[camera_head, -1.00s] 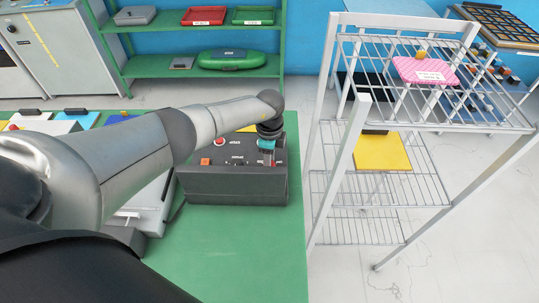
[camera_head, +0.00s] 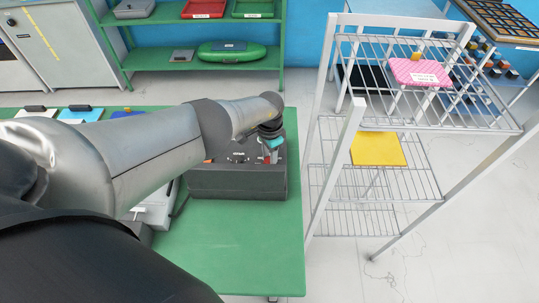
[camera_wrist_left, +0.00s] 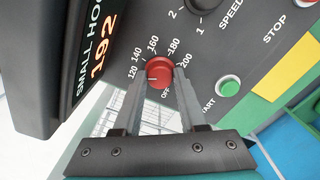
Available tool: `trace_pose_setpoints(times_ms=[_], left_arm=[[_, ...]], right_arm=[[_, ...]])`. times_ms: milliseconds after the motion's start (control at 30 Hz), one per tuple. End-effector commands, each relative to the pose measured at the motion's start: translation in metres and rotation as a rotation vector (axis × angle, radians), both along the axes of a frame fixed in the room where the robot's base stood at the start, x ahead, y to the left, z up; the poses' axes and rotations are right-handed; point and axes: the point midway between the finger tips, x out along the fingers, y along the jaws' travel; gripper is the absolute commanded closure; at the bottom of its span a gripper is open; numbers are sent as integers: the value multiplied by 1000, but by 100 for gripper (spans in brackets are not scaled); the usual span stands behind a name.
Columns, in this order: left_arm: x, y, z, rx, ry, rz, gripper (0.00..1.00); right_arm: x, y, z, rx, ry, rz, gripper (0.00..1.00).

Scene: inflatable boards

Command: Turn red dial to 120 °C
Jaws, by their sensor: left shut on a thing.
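The dark control box (camera_head: 235,184) stands on the green table. My left gripper (camera_head: 269,160) reaches down onto the right part of its panel. In the left wrist view the red dial (camera_wrist_left: 159,72) sits between the fingertips of my left gripper (camera_wrist_left: 160,84), which is shut on it. Printed marks from 120 to 200 and OFF ring the dial. I cannot clearly tell which mark its pointer faces. A display (camera_wrist_left: 103,60) on the panel reads 192 in orange. My right gripper is in neither view.
A green START button (camera_wrist_left: 229,87) and a black SPEED knob (camera_wrist_left: 203,4) are near the dial. A white wire rack (camera_head: 345,170) stands right of the table. The green tabletop (camera_head: 235,245) in front of the box is clear.

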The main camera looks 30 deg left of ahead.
Motion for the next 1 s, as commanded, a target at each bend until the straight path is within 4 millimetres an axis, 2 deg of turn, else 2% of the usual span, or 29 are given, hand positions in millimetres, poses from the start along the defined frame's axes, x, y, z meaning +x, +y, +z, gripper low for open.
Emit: trace_pose_setpoints(times_ms=[633, 667, 900, 1000], left_arm=[[1, 1, 1, 2, -3, 50, 100], [1, 1, 1, 2, -3, 50, 57], [1, 1, 1, 1, -2, 49, 30], [1, 0, 0, 0, -1, 49, 29]], right_arm=[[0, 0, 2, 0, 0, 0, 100], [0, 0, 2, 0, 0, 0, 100], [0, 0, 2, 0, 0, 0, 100], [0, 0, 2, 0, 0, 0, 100]])
